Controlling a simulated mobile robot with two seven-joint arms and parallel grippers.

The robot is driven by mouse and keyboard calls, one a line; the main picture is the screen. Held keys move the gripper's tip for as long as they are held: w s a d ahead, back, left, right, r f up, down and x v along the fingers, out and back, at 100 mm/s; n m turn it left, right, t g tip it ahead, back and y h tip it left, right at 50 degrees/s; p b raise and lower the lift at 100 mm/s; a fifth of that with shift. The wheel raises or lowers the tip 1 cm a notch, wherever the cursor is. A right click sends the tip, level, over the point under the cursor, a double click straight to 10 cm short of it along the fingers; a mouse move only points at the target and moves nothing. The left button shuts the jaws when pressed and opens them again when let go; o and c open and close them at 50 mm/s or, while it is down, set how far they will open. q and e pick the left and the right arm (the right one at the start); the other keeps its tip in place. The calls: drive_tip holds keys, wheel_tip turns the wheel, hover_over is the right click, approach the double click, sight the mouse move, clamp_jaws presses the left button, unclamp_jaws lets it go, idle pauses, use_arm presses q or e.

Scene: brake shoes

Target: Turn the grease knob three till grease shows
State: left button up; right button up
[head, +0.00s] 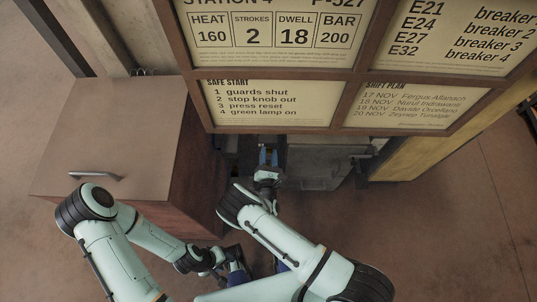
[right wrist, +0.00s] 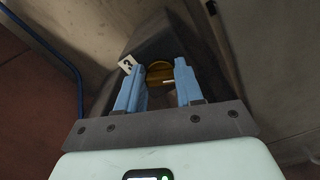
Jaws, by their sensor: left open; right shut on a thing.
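The grease knob (right wrist: 159,73) is round and brass-yellow, on a dark housing beside a small white label (right wrist: 127,64) that reads 3. My right gripper (right wrist: 157,84) is shut on the knob, its two blue fingers at either side of it. In the head view my right gripper (head: 268,157) reaches in under the board at the dark machine (head: 312,165); the knob itself is hidden there. My left gripper (head: 237,268) is open low in the head view, away from the knob and partly hidden by my arms. I cannot make out any grease.
A large framed notice board (head: 280,75) hangs over the machine. A brown cabinet (head: 120,135) with a metal handle stands at the left. A blue hose or bar (right wrist: 60,52) runs at the left of the right wrist view. The floor at the lower right is clear.

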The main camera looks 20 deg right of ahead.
idle(0.3)
drive_tip(key=o, duration=1)
drive_tip(key=shift+o, duration=0.2)
drive_tip(key=shift+s, duration=0.15)
drive_tip(key=v, duration=1.3)
